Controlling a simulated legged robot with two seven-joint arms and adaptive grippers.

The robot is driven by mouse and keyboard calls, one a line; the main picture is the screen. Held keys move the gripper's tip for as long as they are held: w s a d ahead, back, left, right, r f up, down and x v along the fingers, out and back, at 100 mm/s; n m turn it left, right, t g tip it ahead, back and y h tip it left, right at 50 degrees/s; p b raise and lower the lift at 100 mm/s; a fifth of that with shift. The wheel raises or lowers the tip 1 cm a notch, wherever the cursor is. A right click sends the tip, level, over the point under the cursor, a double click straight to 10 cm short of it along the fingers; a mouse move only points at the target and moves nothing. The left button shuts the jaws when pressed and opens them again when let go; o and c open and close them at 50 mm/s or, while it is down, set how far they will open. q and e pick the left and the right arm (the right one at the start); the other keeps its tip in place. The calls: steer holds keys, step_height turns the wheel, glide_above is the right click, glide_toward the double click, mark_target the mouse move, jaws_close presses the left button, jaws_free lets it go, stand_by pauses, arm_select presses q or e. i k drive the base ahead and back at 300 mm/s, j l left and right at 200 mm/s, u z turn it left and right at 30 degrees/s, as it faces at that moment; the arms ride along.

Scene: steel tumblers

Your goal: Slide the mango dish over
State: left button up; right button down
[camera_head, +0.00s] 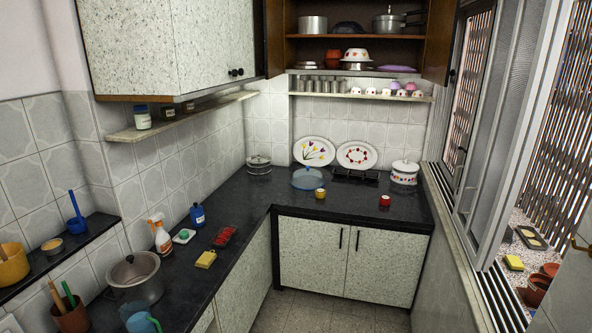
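No dish here can be told for certain as the mango dish. On the back counter stand a small yellow-orange cup (320,193), a clear blue domed dish (306,180) and a small red cup (385,201). Two white plates lean against the back tiles, one with tulips (314,152) and one with a red ring pattern (357,155). A small pale dish with a green item (184,236) lies on the left counter. Neither of my grippers shows in the head view.
The left counter holds a steel pot (135,278), a spray bottle (161,236), a blue bottle (197,214), a red tray (225,236) and a yellow sponge (206,259). A white pot (405,172) stands at the back right. The counter corner is mostly clear.

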mark_target(319, 194)
steer(key=i+z, duration=0.15)
steer(key=i, duration=2)
